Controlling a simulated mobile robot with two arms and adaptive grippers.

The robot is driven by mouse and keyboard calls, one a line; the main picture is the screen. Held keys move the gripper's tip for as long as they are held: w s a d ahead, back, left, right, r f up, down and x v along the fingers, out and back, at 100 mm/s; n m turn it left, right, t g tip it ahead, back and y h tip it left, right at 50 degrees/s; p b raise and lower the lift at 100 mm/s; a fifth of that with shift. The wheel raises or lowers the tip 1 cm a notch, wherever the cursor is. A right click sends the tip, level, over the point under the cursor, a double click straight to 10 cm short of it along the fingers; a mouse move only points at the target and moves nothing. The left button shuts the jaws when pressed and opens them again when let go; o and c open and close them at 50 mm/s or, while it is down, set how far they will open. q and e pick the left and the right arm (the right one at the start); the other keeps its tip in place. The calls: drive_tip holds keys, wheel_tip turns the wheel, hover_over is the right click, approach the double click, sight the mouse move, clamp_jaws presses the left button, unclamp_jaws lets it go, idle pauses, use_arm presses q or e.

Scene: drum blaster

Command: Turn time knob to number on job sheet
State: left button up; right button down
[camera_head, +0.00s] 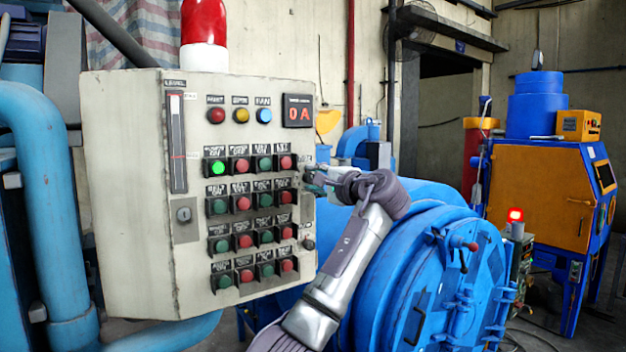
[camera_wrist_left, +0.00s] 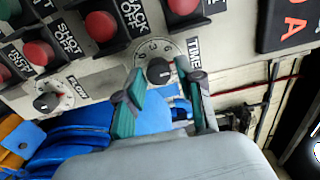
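The time knob (camera_wrist_left: 160,71) is a black knob on a pale round dial with numbers, with a label beside it that appears to read TIME. It is on the control panel (camera_head: 135,200). My left gripper (camera_head: 314,178) is at the panel's right edge in the head view and largely covers the knob there. In the left wrist view, the left gripper (camera_wrist_left: 162,74) is open, with one green-and-grey finger on each side of the knob. I cannot tell whether the fingers touch it. No job sheet can be made out. My right gripper is not in view.
A second black knob (camera_wrist_left: 46,102) is on the same panel, lower right in the head view (camera_head: 308,243). Rows of red and green buttons lie left of the gripper. A red display (camera_head: 298,110) sits above. A blue drum machine (camera_head: 430,280) stands behind my arm.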

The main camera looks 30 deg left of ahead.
use_arm(q)
drive_tip(key=v, duration=1.1)
drive_tip(key=shift+w, duration=0.1)
